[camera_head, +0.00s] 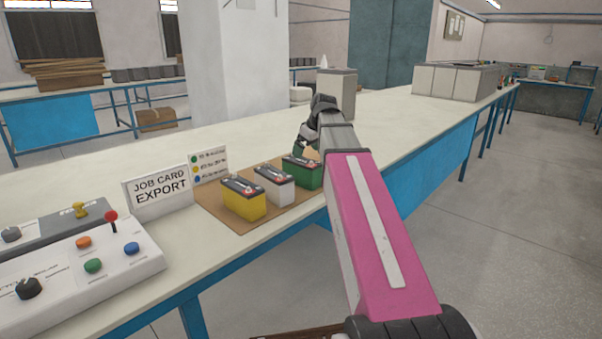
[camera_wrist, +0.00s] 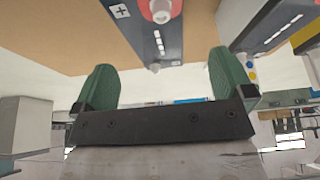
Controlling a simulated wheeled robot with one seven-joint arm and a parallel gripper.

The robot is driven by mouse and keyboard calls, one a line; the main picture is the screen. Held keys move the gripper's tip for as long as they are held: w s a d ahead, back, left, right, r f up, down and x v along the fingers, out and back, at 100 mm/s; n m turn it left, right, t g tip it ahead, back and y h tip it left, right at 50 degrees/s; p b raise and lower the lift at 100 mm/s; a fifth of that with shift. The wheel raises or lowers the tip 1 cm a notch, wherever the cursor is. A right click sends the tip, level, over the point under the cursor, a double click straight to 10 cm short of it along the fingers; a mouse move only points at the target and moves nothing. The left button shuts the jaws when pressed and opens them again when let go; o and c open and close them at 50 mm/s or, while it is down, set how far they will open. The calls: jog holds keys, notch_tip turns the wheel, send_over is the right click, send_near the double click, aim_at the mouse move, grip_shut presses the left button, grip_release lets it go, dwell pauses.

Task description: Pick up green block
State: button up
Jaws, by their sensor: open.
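The green block (camera_head: 306,177) is a battery-like block with a dark lid and a red terminal. It stands upright on a brown board (camera_head: 222,217), at the right end of a row. My gripper (camera_head: 308,146) is just above it and hides part of its top. In the wrist view, my open gripper (camera_wrist: 166,80) shows two green finger pads with an empty gap. A dark lid with a red terminal (camera_wrist: 155,25), seemingly the green block's, lies ahead of the gap at the top edge; its sides are not visible there.
A white block (camera_head: 274,187) stands beside the green one, then a yellow block (camera_head: 243,199). A job card sign (camera_head: 158,191) and a colour-key card (camera_head: 208,165) stand behind. A control panel (camera_head: 85,265) is at left. The table right of the board is clear.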

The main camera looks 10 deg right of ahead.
aim_at(303, 160)
jog(key=shift+d+x, duration=0.2)
jog(key=shift+x, duration=3.6)
jog(key=shift+w, duration=0.1)
jog(key=c, duration=1.8)
jog(key=shift+r, duration=0.1)
jog(key=shift+c, duration=0.2)
